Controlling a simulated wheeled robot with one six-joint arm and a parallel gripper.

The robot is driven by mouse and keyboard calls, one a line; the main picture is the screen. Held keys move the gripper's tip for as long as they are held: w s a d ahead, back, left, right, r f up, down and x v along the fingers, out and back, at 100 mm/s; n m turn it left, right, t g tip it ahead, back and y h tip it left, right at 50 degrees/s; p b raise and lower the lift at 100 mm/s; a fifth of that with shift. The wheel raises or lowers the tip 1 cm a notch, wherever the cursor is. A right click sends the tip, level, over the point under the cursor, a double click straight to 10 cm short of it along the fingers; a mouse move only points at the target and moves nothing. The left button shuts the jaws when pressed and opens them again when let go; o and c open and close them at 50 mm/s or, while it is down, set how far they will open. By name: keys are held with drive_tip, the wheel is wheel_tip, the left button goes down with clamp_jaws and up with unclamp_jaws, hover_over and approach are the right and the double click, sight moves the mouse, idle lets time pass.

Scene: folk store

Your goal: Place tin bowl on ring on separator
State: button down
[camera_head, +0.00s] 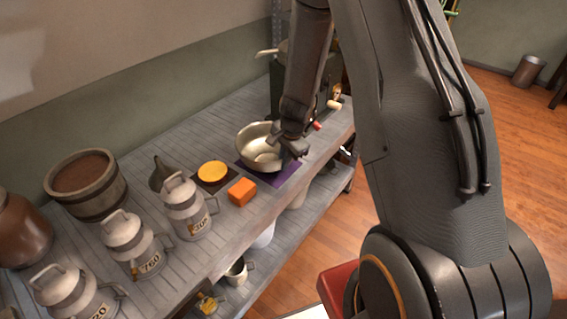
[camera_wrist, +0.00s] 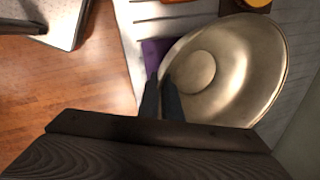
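The tin bowl (camera_head: 262,150) is wide, shiny and pale metal, at the purple mat (camera_head: 284,174) near the front edge of the bench. It looks a little tilted; I cannot tell if it touches the mat. My gripper (camera_head: 291,148) is at the bowl's right rim. In the wrist view, the dark fingers (camera_wrist: 161,92) are close together with the rim of the bowl (camera_wrist: 240,70) between them. A dark green machine (camera_head: 275,92), probably the separator, stands at the bench's far end, largely hidden behind my arm. I cannot make out its ring.
An orange block (camera_head: 241,191) and a yellow disc (camera_head: 212,171) on a dark mat lie left of the bowl. A funnel (camera_head: 163,172), metal cans (camera_head: 187,207) and a wooden tub (camera_head: 87,184) stand further left. A small red-tipped part (camera_head: 317,126) is beside my gripper.

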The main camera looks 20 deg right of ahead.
drive_tip(key=shift+f, duration=0.1)
drive_tip(key=c, duration=2.4)
unclamp_jaws()
drive_tip(key=o, duration=0.4)
